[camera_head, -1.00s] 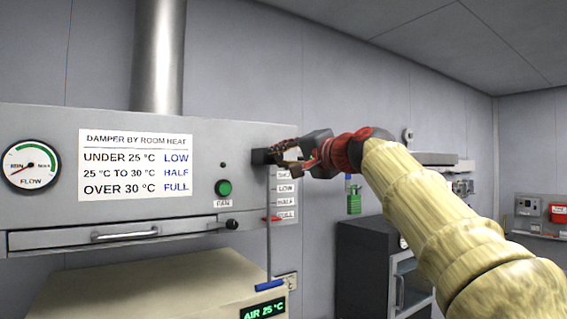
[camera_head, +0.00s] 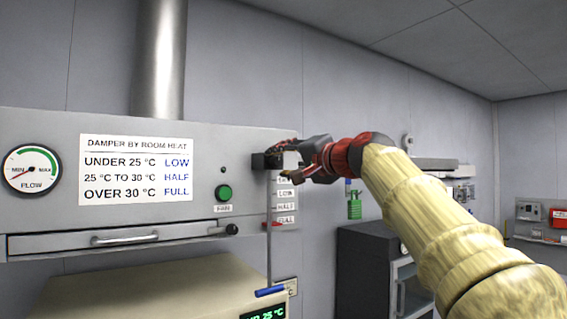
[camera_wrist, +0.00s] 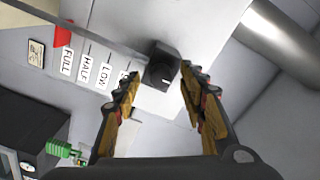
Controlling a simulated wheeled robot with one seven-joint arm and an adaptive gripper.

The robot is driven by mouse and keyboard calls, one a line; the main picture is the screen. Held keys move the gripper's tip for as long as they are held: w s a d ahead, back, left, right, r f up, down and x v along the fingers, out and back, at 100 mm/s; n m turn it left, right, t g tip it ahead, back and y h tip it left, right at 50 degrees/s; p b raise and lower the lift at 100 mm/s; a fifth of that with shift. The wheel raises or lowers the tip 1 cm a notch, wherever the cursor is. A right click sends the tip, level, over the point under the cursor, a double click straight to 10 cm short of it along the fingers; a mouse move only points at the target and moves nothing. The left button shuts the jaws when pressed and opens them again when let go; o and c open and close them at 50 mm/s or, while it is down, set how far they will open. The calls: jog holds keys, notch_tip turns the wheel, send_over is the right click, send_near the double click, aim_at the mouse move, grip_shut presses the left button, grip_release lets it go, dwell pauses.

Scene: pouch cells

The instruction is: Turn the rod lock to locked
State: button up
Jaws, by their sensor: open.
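In the head view the rod lock (camera_head: 261,161) sits at the panel's right end. In the wrist view the knob (camera_wrist: 161,70) faces me and has a short white mark on it. My gripper (camera_head: 286,163) is right beside it, partly covering that corner of the panel. In the wrist view my open gripper (camera_wrist: 161,78) has one finger on each side of the knob, with gaps visible. I cannot tell whether either fingertip touches it.
The damper scale with LOW, HALF and FULL labels (camera_head: 286,207) and a red pointer (camera_head: 272,224) lie below the lock.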

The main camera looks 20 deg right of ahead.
jog(key=v, duration=1.2)
dwell(0.5)
